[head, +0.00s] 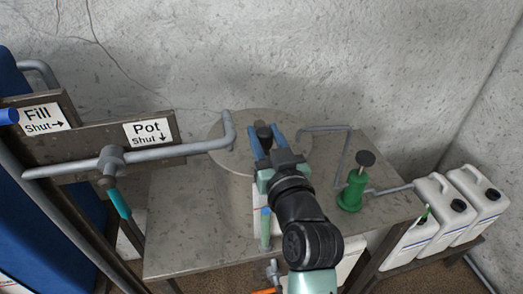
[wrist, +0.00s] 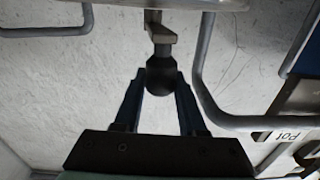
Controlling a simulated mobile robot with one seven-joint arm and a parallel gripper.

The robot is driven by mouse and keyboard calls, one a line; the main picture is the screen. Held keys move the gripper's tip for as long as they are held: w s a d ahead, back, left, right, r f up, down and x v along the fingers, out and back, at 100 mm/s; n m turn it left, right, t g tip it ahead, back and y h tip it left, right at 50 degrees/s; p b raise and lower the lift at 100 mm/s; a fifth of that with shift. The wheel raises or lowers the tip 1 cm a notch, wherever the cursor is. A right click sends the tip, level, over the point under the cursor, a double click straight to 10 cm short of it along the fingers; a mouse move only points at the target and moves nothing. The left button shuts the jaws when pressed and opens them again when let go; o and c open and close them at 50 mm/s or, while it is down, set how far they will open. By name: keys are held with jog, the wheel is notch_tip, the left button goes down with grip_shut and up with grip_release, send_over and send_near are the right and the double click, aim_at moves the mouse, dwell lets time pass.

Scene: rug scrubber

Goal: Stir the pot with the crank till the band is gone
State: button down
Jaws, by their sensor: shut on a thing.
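The pot (head: 232,190) is a grey metal drum with a flat round top, set into the metal bench. The crank has a black knob (head: 264,130) above the pot's top. My gripper (head: 268,138) is shut on this knob, with one blue finger on each side. The wrist view shows the knob (wrist: 161,75) between my fingers and a short grey crank arm (wrist: 160,38) joined to it. A slim green upright piece with a blue top (head: 265,228) stands in front of the pot. I cannot make out a band; my arm covers part of this area.
A grey pipe (head: 190,149) runs from the left over the pot. Signs marked Fill (head: 40,119) and Pot (head: 149,132) hang left, above a teal valve handle (head: 119,203). A green pump (head: 352,191) stands right of my arm, with white jugs (head: 440,200) beyond.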

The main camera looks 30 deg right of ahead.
jog(key=d+b, duration=0.2)
jog(key=d, duration=0.1)
jog(key=d+b, duration=0.1)
jog(key=shift+s+d+f, duration=0.15)
jog(key=shift+s, duration=0.2)
jog(key=shift+w+d+b, duration=0.1)
jog(key=shift+d+b, duration=0.7)
jog(key=shift+b, duration=0.35)
jog(key=shift+w+d+n+y+b, duration=0.1)
jog(key=shift+d+n+y+b, duration=0.35)
jog(key=shift+n+y+b, duration=0.35)
jog(key=shift+w, duration=0.1)
jog(key=shift+c, duration=2.4)
grip_release()
jog(key=shift+a, duration=0.1)
jog(key=s+a+b, duration=0.1)
jog(key=s+b, duration=0.1)
jog(key=s, duration=1.1)
jog(key=shift+a+b, duration=0.3)
jog(key=shift+a, duration=0.1)
